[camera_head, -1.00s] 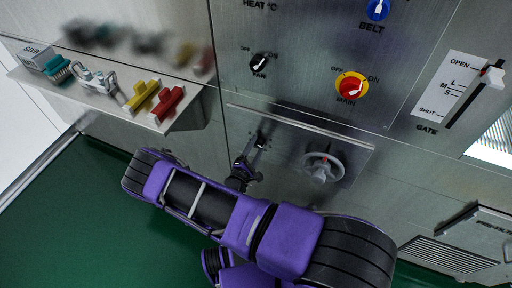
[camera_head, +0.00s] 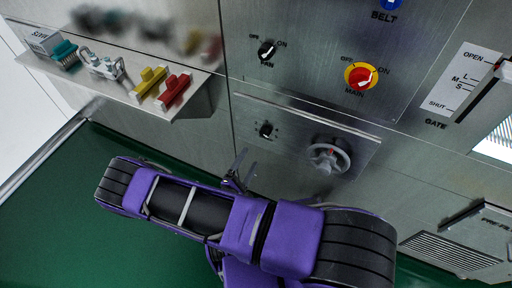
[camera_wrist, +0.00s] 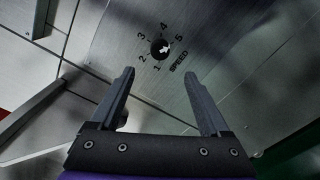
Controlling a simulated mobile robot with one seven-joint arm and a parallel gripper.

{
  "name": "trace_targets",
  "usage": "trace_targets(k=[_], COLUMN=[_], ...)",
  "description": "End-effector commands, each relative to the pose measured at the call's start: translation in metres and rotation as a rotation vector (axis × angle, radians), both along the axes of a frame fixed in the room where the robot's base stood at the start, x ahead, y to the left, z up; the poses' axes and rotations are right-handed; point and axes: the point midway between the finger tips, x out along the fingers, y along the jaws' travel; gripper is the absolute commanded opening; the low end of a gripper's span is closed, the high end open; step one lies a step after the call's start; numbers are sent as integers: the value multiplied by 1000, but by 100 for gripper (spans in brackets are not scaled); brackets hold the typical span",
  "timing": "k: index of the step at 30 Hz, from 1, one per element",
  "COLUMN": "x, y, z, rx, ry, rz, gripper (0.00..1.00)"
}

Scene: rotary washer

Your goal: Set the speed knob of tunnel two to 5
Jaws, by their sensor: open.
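The speed knob (camera_wrist: 159,49) is small, round and black with a white mark, on a steel panel. In the wrist view the numbers 1 to 5 and the word SPEED surround it. The white mark lies on the knob's right side, roughly towards the 5; its exact aim is too small to tell. The knob also shows in the head view (camera_head: 266,130). My gripper (camera_wrist: 160,92) is open and empty, its fingers either side below the knob and apart from it. In the head view my gripper (camera_head: 238,172) is below and left of the knob. No tunnel label is readable.
A grey handwheel (camera_head: 329,157) sits right of the knob. The fan knob (camera_head: 266,52) and red-yellow main switch (camera_head: 360,76) are above. A shelf (camera_head: 150,100) with tools and red and yellow items stands at left, with green floor (camera_head: 60,220) below.

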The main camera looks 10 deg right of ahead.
Motion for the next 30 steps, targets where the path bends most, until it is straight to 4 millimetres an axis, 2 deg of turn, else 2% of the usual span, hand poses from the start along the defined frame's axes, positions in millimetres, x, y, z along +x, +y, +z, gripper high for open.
trace_targets(k=[3, 10, 30], x=[-21, -44, -48], y=[16, 32, 35], z=[0, 0, 1], rx=[1, -1, 1], ry=[1, 1, -2], rz=[3, 0, -2], gripper=[80, 80, 80])
